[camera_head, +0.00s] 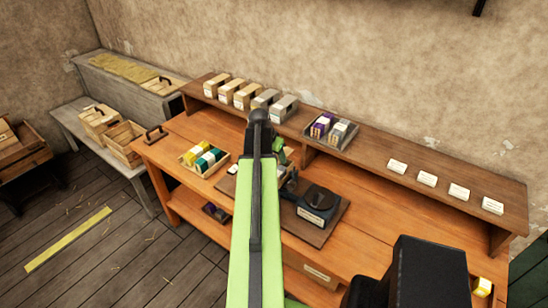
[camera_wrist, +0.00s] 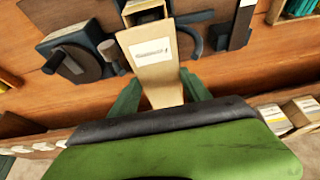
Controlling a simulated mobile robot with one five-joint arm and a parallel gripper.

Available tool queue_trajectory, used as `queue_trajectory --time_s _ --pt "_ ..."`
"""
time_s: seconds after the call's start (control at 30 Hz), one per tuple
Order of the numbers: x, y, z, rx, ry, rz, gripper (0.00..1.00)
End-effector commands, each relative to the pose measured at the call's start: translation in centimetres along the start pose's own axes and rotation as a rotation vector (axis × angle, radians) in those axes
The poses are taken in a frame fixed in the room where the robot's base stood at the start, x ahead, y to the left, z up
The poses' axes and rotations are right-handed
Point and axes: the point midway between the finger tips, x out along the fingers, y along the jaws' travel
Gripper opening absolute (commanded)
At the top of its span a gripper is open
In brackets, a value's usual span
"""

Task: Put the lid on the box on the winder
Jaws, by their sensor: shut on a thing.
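In the wrist view my gripper (camera_wrist: 160,90) is shut on a beige carton-like piece (camera_wrist: 150,58) with a white printed label. Its green fingers lie along both sides of it. Just beyond its far end is a beige box-like part (camera_wrist: 145,12); I cannot tell whether the two touch. The winder, dark with a round disc, stands on the workbench in the head view (camera_head: 318,200). A dark disc with a crank-like arm (camera_wrist: 75,65) shows in the wrist view. In the head view my arm hides the held piece, and my gripper (camera_head: 280,156) shows only partly.
A tray of yellow, white and green spools (camera_head: 205,158) is on the workbench (camera_head: 375,215). The raised shelf (camera_head: 375,150) bears several cartons (camera_head: 240,92), a tray with purple and grey items (camera_head: 330,130) and white cards (camera_head: 430,180). An open wooden crate (camera_head: 125,145) stands on the left bench.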

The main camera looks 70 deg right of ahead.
Motion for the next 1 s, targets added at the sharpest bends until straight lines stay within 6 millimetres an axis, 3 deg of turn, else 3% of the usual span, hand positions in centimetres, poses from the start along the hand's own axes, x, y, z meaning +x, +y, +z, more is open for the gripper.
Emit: queue_trajectory --time_s 0.27,0.7,1.0 --pt "1.2 0.4 0.1 0.006 0.000 0.002 0.16" --pt "5.1 0.4 1.8 0.007 0.000 0.003 0.16" --pt "5.1 0.4 1.7 0.007 0.000 0.003 0.16"
